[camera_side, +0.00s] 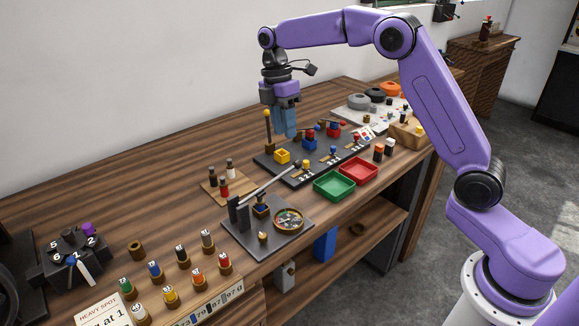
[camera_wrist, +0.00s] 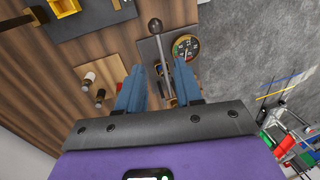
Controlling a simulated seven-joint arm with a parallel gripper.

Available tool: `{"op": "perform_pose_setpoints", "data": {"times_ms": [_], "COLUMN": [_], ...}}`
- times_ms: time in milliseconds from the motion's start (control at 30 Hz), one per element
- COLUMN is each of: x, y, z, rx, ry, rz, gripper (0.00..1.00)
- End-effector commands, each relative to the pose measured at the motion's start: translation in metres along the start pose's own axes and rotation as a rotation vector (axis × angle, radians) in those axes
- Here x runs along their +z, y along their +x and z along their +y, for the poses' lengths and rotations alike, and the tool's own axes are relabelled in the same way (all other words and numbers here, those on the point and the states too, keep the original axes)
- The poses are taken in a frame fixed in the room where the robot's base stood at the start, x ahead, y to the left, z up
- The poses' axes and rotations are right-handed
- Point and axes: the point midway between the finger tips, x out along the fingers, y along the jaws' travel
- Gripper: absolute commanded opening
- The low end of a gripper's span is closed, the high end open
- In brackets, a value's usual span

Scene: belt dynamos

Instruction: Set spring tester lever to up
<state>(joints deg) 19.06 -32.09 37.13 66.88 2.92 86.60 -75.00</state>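The spring tester is a dark plate (camera_side: 283,243) with an upright post, a round dial gauge (camera_side: 289,219) and a long grey lever (camera_side: 268,185). The lever slants from the post toward the upper right of the side view; its exact angle is hard to tell. In the wrist view, its dark ball knob (camera_wrist: 155,25) and rod show beside the gauge (camera_wrist: 186,47). My gripper (camera_side: 285,136) hangs fingers down above the bench, apart from the lever. In the wrist view its blue fingers (camera_wrist: 157,75) are spread and the lever shows in the gap between them, not gripped.
A wooden block with pegs (camera_side: 224,187) stands close behind. Several coloured weights occupy the front left.

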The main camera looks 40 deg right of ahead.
Motion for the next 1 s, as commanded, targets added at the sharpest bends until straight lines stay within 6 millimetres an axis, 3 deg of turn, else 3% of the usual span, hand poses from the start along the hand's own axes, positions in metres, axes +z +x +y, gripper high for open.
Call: {"op": "perform_pose_setpoints", "data": {"times_ms": [500, 700, 1000], "x": [0.0, 0.0, 0.0], "y": [0.093, 0.109, 0.112], "z": [0.0, 0.0, 0.0], "rx": [-0.003, -0.001, 0.001], "ry": [0.001, 0.001, 0.001], "rz": [-0.001, 0.0, 0.001], "gripper": [0.35, 0.35, 0.35]}}
